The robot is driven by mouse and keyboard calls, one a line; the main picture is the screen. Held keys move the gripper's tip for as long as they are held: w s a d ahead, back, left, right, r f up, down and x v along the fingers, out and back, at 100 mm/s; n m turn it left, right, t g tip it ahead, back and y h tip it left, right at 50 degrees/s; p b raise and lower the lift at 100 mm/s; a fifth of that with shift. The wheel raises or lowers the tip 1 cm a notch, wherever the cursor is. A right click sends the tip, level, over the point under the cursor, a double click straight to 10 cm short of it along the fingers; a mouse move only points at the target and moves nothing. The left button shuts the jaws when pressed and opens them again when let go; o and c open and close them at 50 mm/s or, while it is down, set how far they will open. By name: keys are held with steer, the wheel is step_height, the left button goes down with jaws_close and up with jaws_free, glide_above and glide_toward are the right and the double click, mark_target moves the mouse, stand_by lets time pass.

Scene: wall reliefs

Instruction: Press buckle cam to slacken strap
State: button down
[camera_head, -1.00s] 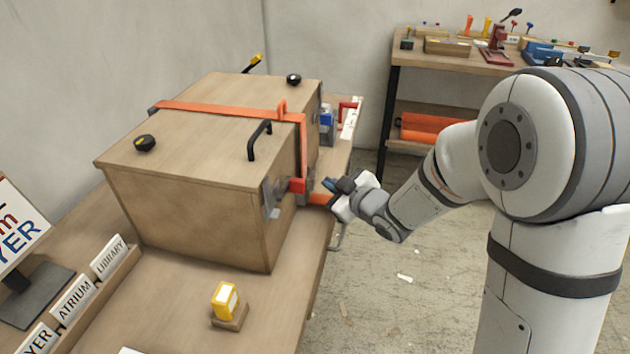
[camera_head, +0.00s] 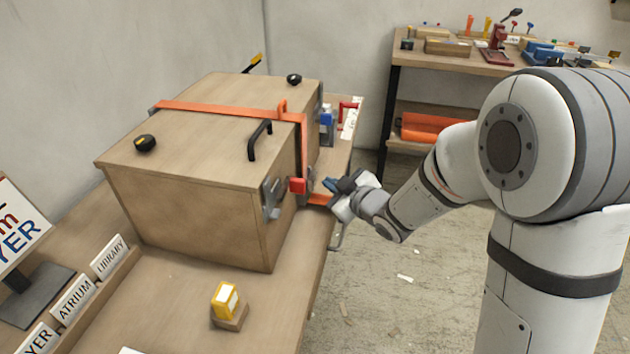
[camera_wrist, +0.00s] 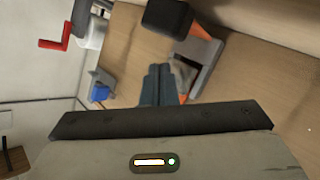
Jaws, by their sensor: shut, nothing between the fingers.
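An orange strap (camera_head: 220,110) runs over the top of a wooden crate (camera_head: 190,225) and down its right side. A buckle with a red cam (camera_head: 298,186) sits on the strap low on that side, and an orange strap end (camera_head: 320,199) shows below it. My gripper (camera_head: 332,186) is just right of the buckle, its fingers pointing at it; contact cannot be told. In the wrist view the fingers (camera_wrist: 160,85) are together and empty, in front of a grey metal piece (camera_wrist: 203,50) with orange strap beside it. A dark block (camera_wrist: 167,18) shows above them.
The crate has a black handle (camera_head: 260,139) on top and a metal latch (camera_head: 271,199) left of the buckle. A blue item (camera_head: 327,120) and a red crank (camera_head: 348,104) are behind it. A yellow block (camera_head: 226,298) stands in front.

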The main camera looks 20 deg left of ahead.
steer(key=shift+a, duration=0.1)
stand_by(0.3)
steer(key=shift+a+b, duration=0.3)
steer(key=shift+a, duration=0.05)
steer(key=shift+a, duration=0.5)
stand_by(0.8)
steer(key=shift+d, duration=0.9)
steer(key=shift+w+d, duration=0.1)
steer(key=shift+d, duration=2.4)
